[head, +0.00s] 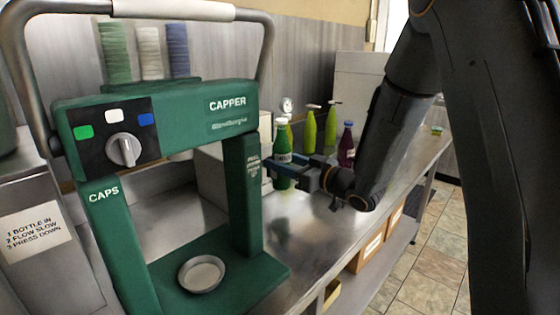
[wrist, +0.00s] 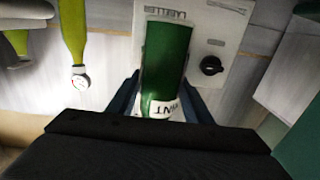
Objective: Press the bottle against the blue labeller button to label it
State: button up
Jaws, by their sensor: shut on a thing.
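The green bottle (head: 283,143) is upright between the fingers of my gripper (head: 287,167), beyond the capper's right post. In the wrist view, the green bottle (wrist: 165,55) fills the middle, and my gripper (wrist: 163,88) is shut on it from both sides. A white label with dark letters, partly cut off, shows on its near part. The labeller (wrist: 226,45) is a pale panel with lettering and a black knob, right behind the bottle. I cannot tell whether bottle and panel touch. The blue button is not visible; the bottle covers part of the panel.
The green capper (head: 180,115), with a knob and a round plate, stands at the front left. Two yellow-green pump bottles (head: 310,133) and a purple bottle (head: 347,147) stand behind my gripper. The steel counter (head: 310,225) is clear in front, with its edge at right.

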aim_at(289, 163)
jog(key=shift+p+v, duration=0.55)
jog(key=shift+v, duration=1.55)
jog(key=shift+a+r, duration=0.1)
jog(key=s+d+r+p, duration=0.3)
jog(key=s+d+p, duration=0.1)
jog(key=s+d, duration=0.1)
jog(key=shift+s+d, duration=0.35)
